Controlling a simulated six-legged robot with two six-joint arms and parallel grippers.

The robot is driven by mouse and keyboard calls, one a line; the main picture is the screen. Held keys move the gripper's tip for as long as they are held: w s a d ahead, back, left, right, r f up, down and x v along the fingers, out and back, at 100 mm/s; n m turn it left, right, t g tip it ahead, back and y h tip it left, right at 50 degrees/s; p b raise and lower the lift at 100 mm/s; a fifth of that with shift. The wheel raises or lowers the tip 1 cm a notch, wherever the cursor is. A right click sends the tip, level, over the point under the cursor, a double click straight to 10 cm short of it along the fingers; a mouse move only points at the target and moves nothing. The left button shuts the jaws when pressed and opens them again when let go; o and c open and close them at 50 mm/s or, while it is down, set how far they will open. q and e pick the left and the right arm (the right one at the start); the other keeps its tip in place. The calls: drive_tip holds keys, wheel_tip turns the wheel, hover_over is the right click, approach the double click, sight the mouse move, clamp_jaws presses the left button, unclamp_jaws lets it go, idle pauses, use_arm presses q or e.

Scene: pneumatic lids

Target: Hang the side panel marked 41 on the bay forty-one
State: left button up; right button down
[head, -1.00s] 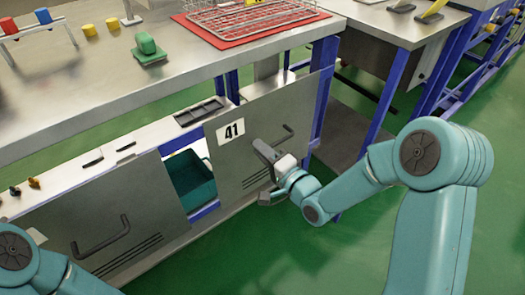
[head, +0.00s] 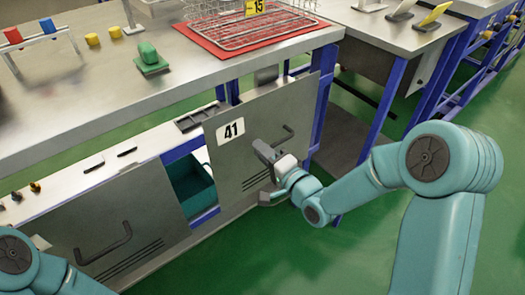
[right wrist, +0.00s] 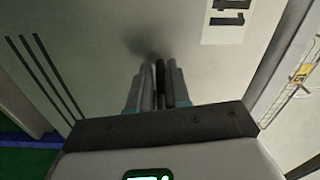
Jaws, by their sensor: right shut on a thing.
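The grey side panel marked 41 (head: 262,105) stands nearly upright in front of the bench's right end, with its top edge below the worktop. My right gripper (head: 268,163) is shut on the panel's dark handle (head: 287,133). I cannot tell whether the panel touches the bay frame. My left gripper is out of view.
Another grey panel with a handle (head: 105,240) covers the bay to the left. A shelf ledge (head: 80,180) with small parts runs above it. The worktop (head: 200,60) carries a red mat, wire racks and a green block. Green floor (head: 260,260) lies clear in front.

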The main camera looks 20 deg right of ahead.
drive_tip(key=shift+d+r, duration=0.1)
drive_tip(key=p+v, duration=0.7)
drive_tip(key=v, duration=0.3)
idle(1.7)
idle(0.5)
